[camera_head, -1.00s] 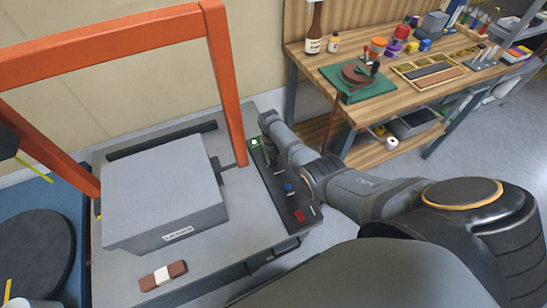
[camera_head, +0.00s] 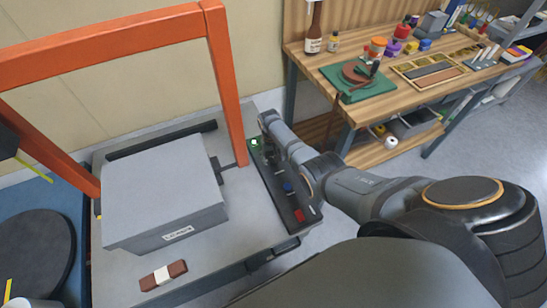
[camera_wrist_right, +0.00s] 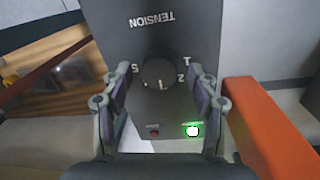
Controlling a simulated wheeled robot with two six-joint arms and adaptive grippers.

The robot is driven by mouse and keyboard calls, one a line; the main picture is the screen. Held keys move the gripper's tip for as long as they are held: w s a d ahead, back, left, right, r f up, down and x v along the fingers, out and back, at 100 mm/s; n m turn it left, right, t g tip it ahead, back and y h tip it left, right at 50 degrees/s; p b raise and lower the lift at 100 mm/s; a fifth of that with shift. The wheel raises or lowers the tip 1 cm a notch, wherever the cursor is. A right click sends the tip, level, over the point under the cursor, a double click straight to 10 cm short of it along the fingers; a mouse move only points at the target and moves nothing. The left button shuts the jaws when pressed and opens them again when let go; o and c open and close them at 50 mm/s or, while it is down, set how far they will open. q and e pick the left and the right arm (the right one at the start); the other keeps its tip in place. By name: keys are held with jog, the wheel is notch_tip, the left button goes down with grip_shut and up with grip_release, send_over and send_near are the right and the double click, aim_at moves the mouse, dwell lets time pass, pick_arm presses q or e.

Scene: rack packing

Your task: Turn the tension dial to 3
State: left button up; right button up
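The tension dial (camera_wrist_right: 158,73) is a dark round knob on a grey panel marked TENSION, which appears upside down in the right wrist view. The digits 1, 2 and 5 are readable around it; the marks at its lower edge are too small to read surely, and I cannot tell where it points. My right gripper (camera_wrist_right: 160,80) has one finger on each side of the dial, with a visible gap on both sides. In the head view the right arm reaches over the control panel (camera_head: 270,183), and its gripper (camera_head: 265,125) hides the dial. My left gripper is not in view.
A lit green button (camera_wrist_right: 193,130) and a red one (camera_wrist_right: 154,132) sit close to the fingers. An orange frame post (camera_head: 227,90) stands left of the panel. A grey box machine (camera_head: 160,190) fills the table's middle. A wooden workbench (camera_head: 400,110) stands behind right.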

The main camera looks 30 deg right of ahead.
aim_at(272, 159)
notch_tip(272, 159, up, 12)
jog(key=shift+a, duration=0.4)
jog(key=shift+f, duration=0.1)
dwell(0.6)
